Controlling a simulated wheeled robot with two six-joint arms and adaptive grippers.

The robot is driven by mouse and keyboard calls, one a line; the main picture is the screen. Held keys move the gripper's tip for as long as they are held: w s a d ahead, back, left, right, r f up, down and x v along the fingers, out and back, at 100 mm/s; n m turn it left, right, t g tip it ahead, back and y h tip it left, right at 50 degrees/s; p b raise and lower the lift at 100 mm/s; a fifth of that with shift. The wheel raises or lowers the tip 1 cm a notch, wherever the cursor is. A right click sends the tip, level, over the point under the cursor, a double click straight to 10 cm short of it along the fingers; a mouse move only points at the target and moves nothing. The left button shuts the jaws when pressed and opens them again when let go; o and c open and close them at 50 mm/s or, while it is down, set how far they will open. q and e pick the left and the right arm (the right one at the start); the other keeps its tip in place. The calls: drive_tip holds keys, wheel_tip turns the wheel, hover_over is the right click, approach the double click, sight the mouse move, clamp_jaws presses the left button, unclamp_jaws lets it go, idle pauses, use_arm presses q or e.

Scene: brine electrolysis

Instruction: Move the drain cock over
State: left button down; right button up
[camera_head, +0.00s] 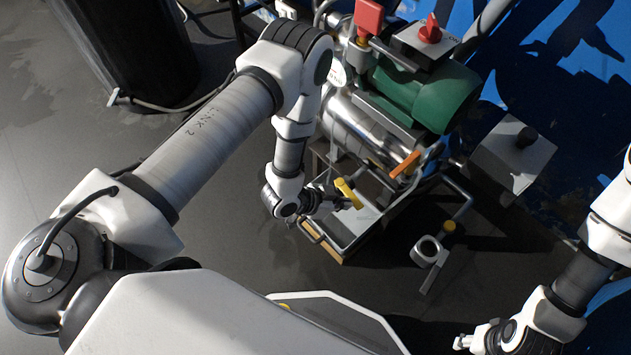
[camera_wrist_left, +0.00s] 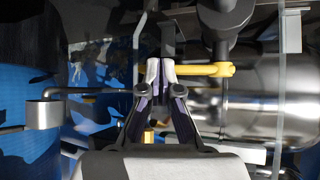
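The drain cock shows as a yellow lever (camera_head: 348,192) below the steel cylinder in the head view. In the left wrist view the yellow lever (camera_wrist_left: 208,70) lies crosswise, its pivot end at the right. My left gripper (camera_head: 338,203) is beside the lever. In the left wrist view its fingertips (camera_wrist_left: 160,70) are nearly together and overlap the lever near its left end; a short yellow bit shows past them. The lever does not look pinched, and contact is hard to tell. My right gripper (camera_head: 463,342) is low at the right, far from the lever, its fingers too small to read.
A steel cylinder (camera_head: 365,135) and green motor (camera_head: 428,95) stand behind the lever. An orange handle (camera_head: 405,164) is close to its right. A pale tray (camera_head: 352,226) lies below. A ring-shaped holder (camera_head: 427,250) and a grey box (camera_head: 512,158) stand at the right.

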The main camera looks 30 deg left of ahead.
use_arm(q)
drive_tip(key=shift+w+d, duration=0.2)
drive_tip(key=shift+d, duration=0.15)
use_arm(e)
drive_tip(key=shift+r, duration=0.35)
use_arm(q)
drive_tip(key=shift+w, duration=0.1)
